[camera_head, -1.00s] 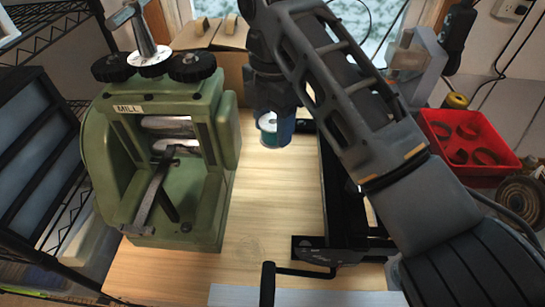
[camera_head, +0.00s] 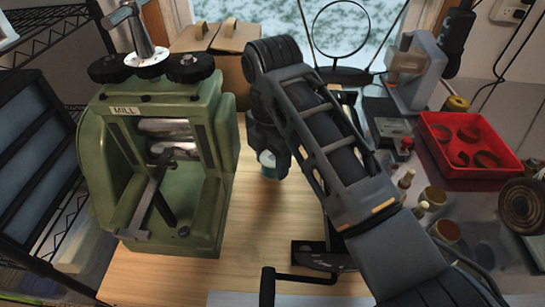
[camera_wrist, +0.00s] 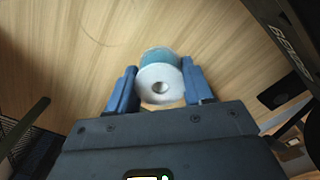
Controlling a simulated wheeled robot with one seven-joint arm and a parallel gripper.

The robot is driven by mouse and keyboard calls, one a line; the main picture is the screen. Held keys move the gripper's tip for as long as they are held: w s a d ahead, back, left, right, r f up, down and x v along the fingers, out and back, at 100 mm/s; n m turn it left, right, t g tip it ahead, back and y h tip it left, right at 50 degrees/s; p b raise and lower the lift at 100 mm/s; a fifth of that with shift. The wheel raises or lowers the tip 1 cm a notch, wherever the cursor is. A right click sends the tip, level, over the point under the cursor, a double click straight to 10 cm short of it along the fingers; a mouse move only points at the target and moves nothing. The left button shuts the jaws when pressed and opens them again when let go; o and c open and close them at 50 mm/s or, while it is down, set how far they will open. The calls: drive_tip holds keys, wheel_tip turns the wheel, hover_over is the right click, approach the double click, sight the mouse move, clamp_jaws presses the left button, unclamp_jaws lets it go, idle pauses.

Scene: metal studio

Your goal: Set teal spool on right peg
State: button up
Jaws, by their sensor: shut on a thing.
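The teal spool (camera_wrist: 159,80) has a white end face with a dark centre hole and a teal wound side. It sits between the two blue fingers of my gripper (camera_wrist: 160,90) in the wrist view, and they are shut on it. In the head view the spool (camera_head: 267,160) shows only partly below my gripper (camera_head: 268,135), above the wooden bench top, with its white and teal parts visible. My arm hides much of the area to the right of it. I cannot make out the right peg in either view.
A green mill (camera_head: 165,150) stands left on the wooden bench (camera_head: 262,220). A black frame with a crank handle (camera_head: 300,276) is partly under my arm. A red tray (camera_head: 465,140) with round pieces is at right. Cardboard boxes (camera_head: 218,45) stand behind. Bare bench lies between mill and frame.

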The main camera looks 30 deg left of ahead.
drive_tip(key=o, duration=1)
drive_tip(key=shift+f, duration=0.1)
